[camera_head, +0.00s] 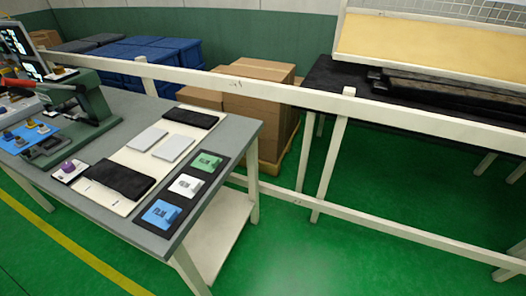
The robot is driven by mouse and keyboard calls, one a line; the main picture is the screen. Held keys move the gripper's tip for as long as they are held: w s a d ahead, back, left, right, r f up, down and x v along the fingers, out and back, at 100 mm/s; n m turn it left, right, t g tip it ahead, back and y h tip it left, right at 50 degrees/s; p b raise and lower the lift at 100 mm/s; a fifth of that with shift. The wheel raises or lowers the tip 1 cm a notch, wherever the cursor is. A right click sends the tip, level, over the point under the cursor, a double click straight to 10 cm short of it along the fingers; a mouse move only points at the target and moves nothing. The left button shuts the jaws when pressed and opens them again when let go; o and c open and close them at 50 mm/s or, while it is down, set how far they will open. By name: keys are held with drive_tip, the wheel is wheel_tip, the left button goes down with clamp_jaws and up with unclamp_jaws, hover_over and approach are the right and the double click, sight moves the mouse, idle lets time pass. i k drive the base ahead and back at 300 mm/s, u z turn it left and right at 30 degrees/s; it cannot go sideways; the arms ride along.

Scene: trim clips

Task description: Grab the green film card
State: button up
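The green film card (206,162) lies flat on a dark strip (190,186) along the right side of the grey table. It is the farthest card in the row of three. A white film card (185,185) lies in the middle of the row and a blue film card (160,213) lies nearest. All three have dark print on them. My gripper is not in view.
The grey table (238,128) also bears a white board with black pads (118,180) and pale plates (174,149), a purple-knobbed item (68,166) and a green press (88,105). A white rail (270,92) runs behind. Green floor (300,250) is clear at right.

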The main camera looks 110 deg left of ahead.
sight(205, 162)
drive_tip(key=u, duration=2.9)
drive_tip(key=i, duration=1.85)
drive_tip(key=u, duration=2.65)
